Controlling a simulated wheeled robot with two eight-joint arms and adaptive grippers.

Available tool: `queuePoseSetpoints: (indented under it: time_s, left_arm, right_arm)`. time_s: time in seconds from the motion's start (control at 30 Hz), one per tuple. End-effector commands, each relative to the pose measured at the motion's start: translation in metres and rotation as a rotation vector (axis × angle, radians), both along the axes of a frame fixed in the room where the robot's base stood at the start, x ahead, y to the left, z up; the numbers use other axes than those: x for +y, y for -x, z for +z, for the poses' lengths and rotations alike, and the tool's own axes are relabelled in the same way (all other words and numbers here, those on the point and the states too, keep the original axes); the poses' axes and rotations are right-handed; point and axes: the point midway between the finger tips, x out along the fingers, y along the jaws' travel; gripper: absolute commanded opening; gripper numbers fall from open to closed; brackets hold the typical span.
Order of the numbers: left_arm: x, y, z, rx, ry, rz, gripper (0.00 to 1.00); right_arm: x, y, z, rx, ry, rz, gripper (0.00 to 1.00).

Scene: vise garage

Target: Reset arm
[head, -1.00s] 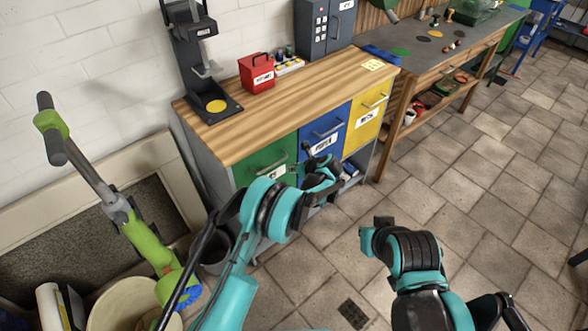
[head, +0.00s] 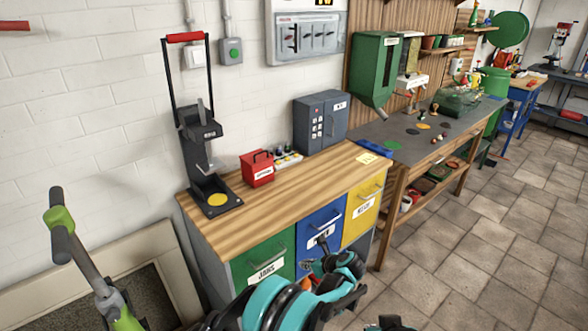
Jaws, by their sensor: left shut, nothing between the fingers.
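My left gripper (head: 318,241) is shut and empty. My left arm comes in from the bottom edge. Only a small teal and black piece of my right arm shows at the bottom edge, and its gripper is out of view. The cabinet has a green drawer (head: 245,262), a blue drawer (head: 318,222) and a yellow drawer (head: 372,190), all with handles and all apparently closed.
On the cabinet stand a black press with a red handle (head: 186,37), a red box (head: 257,175) and a grey keypad box (head: 320,125). A grey-topped workbench (head: 400,148) stands to the right. A green-grey tool (head: 90,265) leans at left. The tiled floor (head: 460,250) at right is clear.

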Motion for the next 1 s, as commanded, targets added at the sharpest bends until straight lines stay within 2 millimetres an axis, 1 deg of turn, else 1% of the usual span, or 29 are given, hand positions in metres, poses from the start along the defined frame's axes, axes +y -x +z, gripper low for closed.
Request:
queuePoseSetpoints:
  time_s: [0.07,0.17,0.27,0.3,0.33,0.37,0.4,0.43,0.47,0.5,0.57,0.6,0.67,0.7,0.77,0.8,0.87,0.9,0.97,1.0]
  left_arm:
    - [0.005,-0.005,0.012,-0.017,-0.017,-0.016,0.0]
    - [0.02,-0.021,0.049,-0.076,-0.08,-0.076,0.0]
    - [0.041,-0.043,0.113,-0.166,-0.201,-0.183,0.0]
    - [0.051,-0.051,0.143,-0.205,-0.265,-0.235,0.0]
    - [0.057,-0.055,0.166,-0.232,-0.318,-0.278,0.0]
    - [0.063,-0.059,0.19,-0.259,-0.376,-0.321,0.0]
    - [0.07,-0.062,0.221,-0.292,-0.457,-0.381,0.0]
    - [0.075,-0.063,0.245,-0.314,-0.523,-0.427,0.0]
    - [0.08,-0.063,0.269,-0.335,-0.594,-0.478,0.0]
    - [0.085,-0.06,0.301,-0.358,-0.7,-0.548,0.0]
    - [0.089,-0.052,0.343,-0.381,-0.867,-0.658,0.0]
    - [0.09,-0.043,0.366,-0.388,-0.979,-0.733,0.0]
    - [0.09,-0.027,0.394,-0.384,-1.153,-0.844,0.0]
    - [0.09,-0.014,0.408,-0.373,-1.268,-0.921,0.0]
    - [0.089,0.008,0.42,-0.341,-1.441,-1.038,0.0]
    - [0.088,0.025,0.423,-0.311,-1.555,-1.12,0.0]
    - [0.088,0.051,0.42,-0.252,-1.721,-1.245,0.0]
    - [0.09,0.07,0.413,-0.203,-1.827,-1.33,0.0]
    - [0.095,0.101,0.396,-0.116,-1.977,-1.467,0.0]
    - [0.101,0.121,0.382,-0.048,-2.069,-1.563,0.0]
  right_arm:
    - [0.0,0.0,0.0,0.0,0.0,0.0,0.0]
    - [0.0,0.0,0.0,0.0,0.0,0.0,0.0]
    - [0.0,0.0,0.0,0.0,0.0,0.0,0.0]
    - [0.0,0.0,0.0,0.0,0.0,0.0,0.0]
    - [0.0,0.0,0.0,0.0,0.0,0.0,0.0]
    - [0.0,0.0,0.0,0.0,0.0,0.0,0.0]
    - [0.0,0.0,0.0,0.0,0.0,0.0,0.0]
    - [0.0,0.0,0.0,0.0,0.0,0.0,0.0]
    - [0.0,0.0,0.0,0.0,0.0,0.0,0.0]
    - [0.0,0.0,0.0,0.0,0.0,0.0,0.0]
    - [0.0,0.0,0.0,0.0,0.0,0.0,0.0]
    - [0.0,0.0,0.0,0.0,0.0,0.0,0.0]
    - [0.0,0.0,0.0,0.0,0.0,0.0,0.0]
    - [0.0,0.0,0.0,0.0,0.0,0.0,0.0]
    - [0.0,0.0,0.0,0.0,0.0,0.0,0.0]
    - [0.0,0.0,0.0,0.0,0.0,0.0,0.0]
    - [0.0,0.0,0.0,0.0,0.0,0.0,0.0]
    - [0.0,0.0,0.0,0.0,0.0,0.0,0.0]
    - [0.0,0.0,0.0,0.0,0.0,0.0,0.0]
    - [0.0,0.0,0.0,0.0,0.0,0.0,0.0]
